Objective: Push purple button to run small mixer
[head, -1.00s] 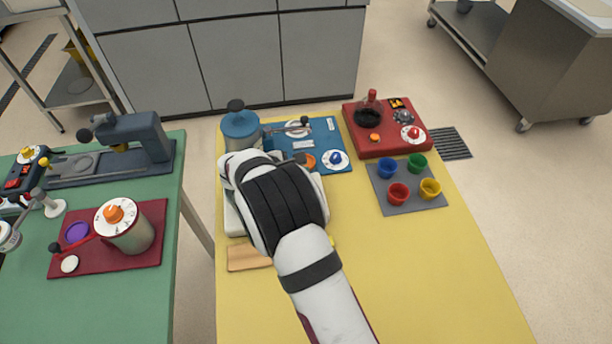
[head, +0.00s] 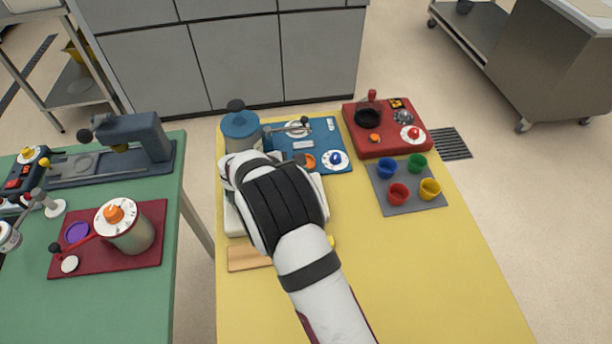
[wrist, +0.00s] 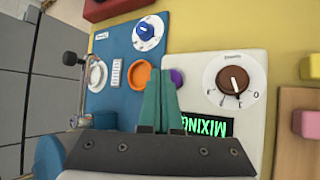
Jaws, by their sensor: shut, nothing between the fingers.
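The purple button (wrist: 177,78) shows in the wrist view, partly hidden behind the fingertips. It sits on the white small mixer (wrist: 258,60), next to a brown dial (wrist: 233,80). The mixer's display (wrist: 208,126) is lit with green letters reading "MIXING", upside down. My gripper (wrist: 162,74) is shut and empty, its teal fingertips over or right beside the button; I cannot tell whether they touch it. In the head view my arm covers most of the white mixer (head: 232,217), and the button and fingertips are hidden.
A blue machine (head: 322,136) with an orange button (wrist: 139,76) and a blue-knobbed dial stands beside the mixer. A red unit (head: 385,143) and a grey mat (head: 412,203) with several cups are to the right. A wooden board (head: 248,257) lies in front. The yellow table's front right is clear.

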